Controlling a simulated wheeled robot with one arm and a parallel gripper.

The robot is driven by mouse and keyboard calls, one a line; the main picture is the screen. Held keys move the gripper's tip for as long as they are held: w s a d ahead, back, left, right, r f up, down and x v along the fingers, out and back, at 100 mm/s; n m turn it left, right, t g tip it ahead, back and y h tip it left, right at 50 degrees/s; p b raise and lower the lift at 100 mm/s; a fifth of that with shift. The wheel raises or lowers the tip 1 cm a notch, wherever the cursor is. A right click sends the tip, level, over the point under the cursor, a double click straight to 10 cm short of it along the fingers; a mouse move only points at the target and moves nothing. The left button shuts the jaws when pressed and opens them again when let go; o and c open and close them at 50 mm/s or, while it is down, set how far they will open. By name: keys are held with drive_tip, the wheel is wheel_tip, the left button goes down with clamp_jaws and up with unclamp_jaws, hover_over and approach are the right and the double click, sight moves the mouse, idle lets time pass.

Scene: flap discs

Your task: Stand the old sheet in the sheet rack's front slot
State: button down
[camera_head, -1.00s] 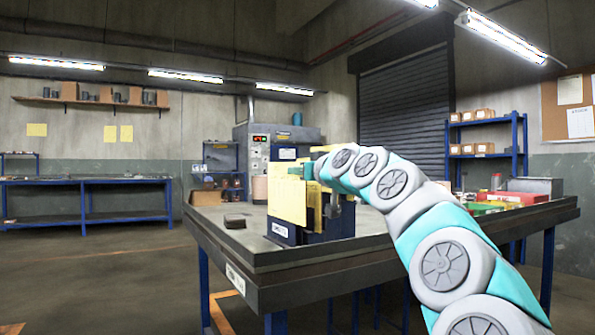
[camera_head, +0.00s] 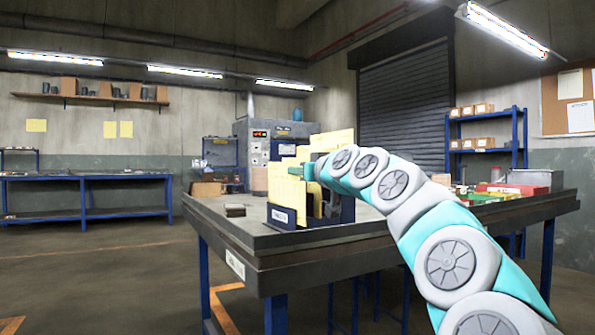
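The sheet rack (camera_head: 283,216) is dark blue with a white label on its front plate and stands near the table's front left edge. A yellow sheet (camera_head: 284,197) stands upright at its front, its lower edge behind the front plate. I take it for the old sheet. Larger yellow sheets (camera_head: 340,139) rise behind it. My gripper (camera_head: 298,172) is at the front sheet's upper part, with its teal tip overlapping the sheet. The fingers are too small and too hidden to tell whether they still grip it. My arm hides the rack's right part.
The grey table (camera_head: 215,213) has free room left of the rack, around a small dark block (camera_head: 235,210). Green and red bins (camera_head: 490,196) and a grey box (camera_head: 535,178) stand at its right end. A grey machine (camera_head: 262,140) stands behind.

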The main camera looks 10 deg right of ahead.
drive_tip(key=shift+f+b, duration=0.7)
drive_tip(key=shift+f, duration=0.35)
drive_tip(key=c, duration=1)
unclamp_jaws()
